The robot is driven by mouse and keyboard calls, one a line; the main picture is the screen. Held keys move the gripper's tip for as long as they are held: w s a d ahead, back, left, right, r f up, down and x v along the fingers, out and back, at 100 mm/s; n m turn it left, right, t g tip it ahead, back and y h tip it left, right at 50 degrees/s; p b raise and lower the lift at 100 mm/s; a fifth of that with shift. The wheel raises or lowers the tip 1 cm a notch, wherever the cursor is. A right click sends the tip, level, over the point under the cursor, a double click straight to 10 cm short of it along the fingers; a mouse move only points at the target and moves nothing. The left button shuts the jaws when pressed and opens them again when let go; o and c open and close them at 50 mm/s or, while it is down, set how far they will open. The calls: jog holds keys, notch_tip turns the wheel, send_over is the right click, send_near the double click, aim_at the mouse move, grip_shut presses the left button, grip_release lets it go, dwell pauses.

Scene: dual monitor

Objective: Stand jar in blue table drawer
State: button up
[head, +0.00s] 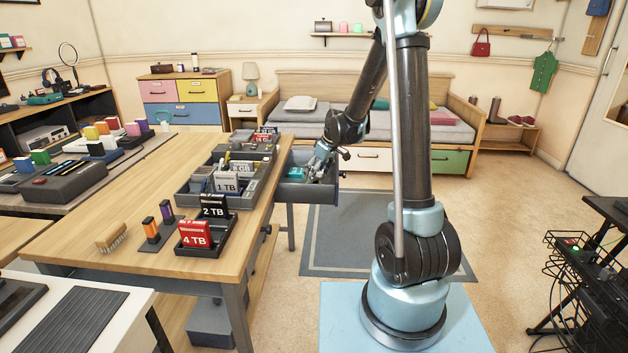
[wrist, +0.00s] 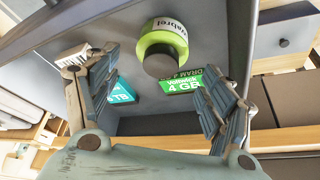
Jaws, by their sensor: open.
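In the wrist view a green jar (wrist: 155,45) with a white lettered band shows its dark round knob end to the camera. It is in the drawer (wrist: 205,45), close to a wall, and looks upright. My gripper (wrist: 155,65) is open, its fingers spread to either side of the jar with gaps visible. In the head view my gripper (head: 320,164) reaches down into the open blue-grey drawer (head: 305,193) at the table's right side. I cannot make out the jar there.
A green 4 GB box (wrist: 183,84) and a teal box (wrist: 121,93) also lie in the drawer. The wooden table (head: 120,215) carries grey trays of labelled boxes, a brush (head: 111,238) and two small upright items.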

jog(key=s+d+r+m, duration=0.2)
jog(key=s+d+r, duration=0.7)
jog(key=s+r, duration=0.15)
jog(key=s+d+f+m+h, duration=0.1)
jog(key=s+d+m, duration=0.2)
jog(key=s, duration=0.6)
jog(key=s+d+f+m+h, duration=0.1)
jog(key=s+d+f+m, duration=0.1)
jog(key=s+d, duration=0.4)
jog(key=s+d+f+m+h, duration=0.1)
jog(key=s+d+f+m, duration=0.1)
jog(key=s, duration=1.2)
jog(key=shift+d+m+h, duration=0.3)
jog(key=shift+d+m, duration=0.5)
jog(key=shift+d, duration=0.35)
jog(key=shift+w, duration=0.1)
jog(key=shift+c, duration=0.5)
